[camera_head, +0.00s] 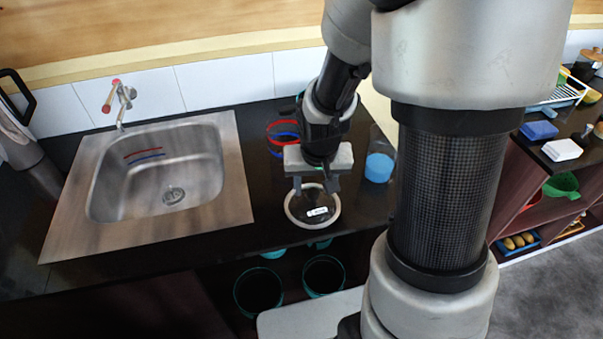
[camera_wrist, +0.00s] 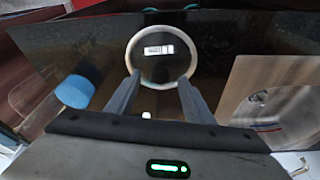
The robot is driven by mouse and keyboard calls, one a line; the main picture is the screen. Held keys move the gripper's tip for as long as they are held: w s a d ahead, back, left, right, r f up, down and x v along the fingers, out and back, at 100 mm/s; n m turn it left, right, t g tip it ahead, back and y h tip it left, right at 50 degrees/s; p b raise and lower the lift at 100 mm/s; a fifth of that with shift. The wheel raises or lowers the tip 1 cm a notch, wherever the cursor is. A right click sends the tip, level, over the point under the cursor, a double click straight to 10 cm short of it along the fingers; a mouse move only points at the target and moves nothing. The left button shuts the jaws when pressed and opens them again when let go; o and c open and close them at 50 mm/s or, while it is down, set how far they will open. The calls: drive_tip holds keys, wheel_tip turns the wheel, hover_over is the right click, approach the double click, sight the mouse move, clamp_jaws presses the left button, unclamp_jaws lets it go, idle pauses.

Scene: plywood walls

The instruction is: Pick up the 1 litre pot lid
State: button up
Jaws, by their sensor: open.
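The pot lid (camera_head: 321,221) lies on the black counter, a dark round disc with a pale rim and a small light bar-shaped handle or reflection at its middle. It also shows in the wrist view (camera_wrist: 150,72), just beyond the fingertips. My gripper (camera_head: 315,187) points down over the lid's far side. In the wrist view my gripper (camera_wrist: 160,82) has its two fingers apart, one on each side of the lid's near part, with nothing between them. I cannot tell whether the fingertips touch the lid.
A steel sink (camera_head: 155,172) is set in the counter at left. A blue-topped clear container (camera_head: 379,168) stands right of the lid. Red and blue rings (camera_head: 283,135) show behind my gripper. Teal-rimmed pots (camera_head: 258,291) sit below the counter's front edge.

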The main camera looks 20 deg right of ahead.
sight(313, 199)
drive_tip(key=shift+x, duration=1.3)
clamp_jaws()
